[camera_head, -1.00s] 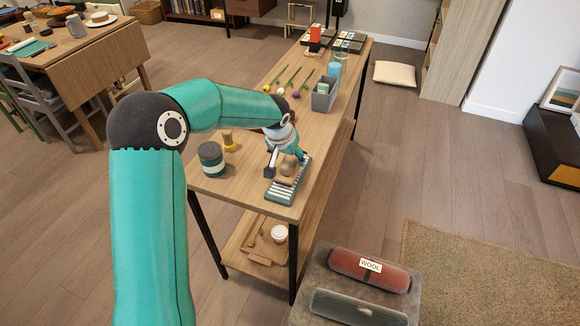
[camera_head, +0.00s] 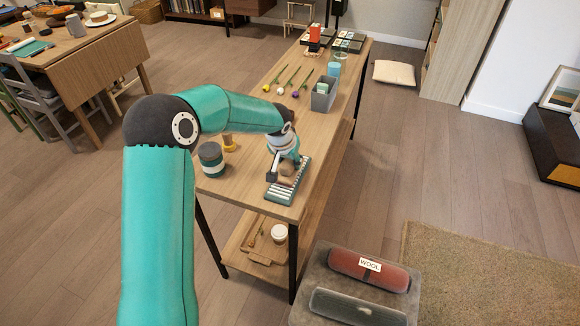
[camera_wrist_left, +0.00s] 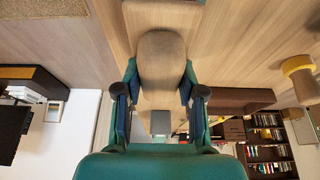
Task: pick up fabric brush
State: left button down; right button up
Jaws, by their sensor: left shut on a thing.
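The fabric brush, a tan-brown thing with a rounded end and a narrower part, is between the fingers of my left gripper (camera_wrist_left: 160,97) in the left wrist view (camera_wrist_left: 161,60). In the head view the brush (camera_head: 288,169) is a small tan shape partly hidden by the left gripper (camera_head: 282,172), above the far part of a green and white slatted tray (camera_head: 278,193). The left gripper is shut on the brush. I cannot tell the exact gap between brush and tray. My right gripper is not in view.
On the wooden table (camera_head: 319,150) a dark banded jar (camera_head: 211,158) and a yellow-based wooden piece (camera_head: 229,142) stand left of the gripper. A grey caddy (camera_head: 324,97) and several flowers lie farther back.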

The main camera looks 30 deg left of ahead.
pick_arm(q)
jog(key=shift+r, duration=0.1)
notch_tip(320, 180, up, 20)
dwell(0.5)
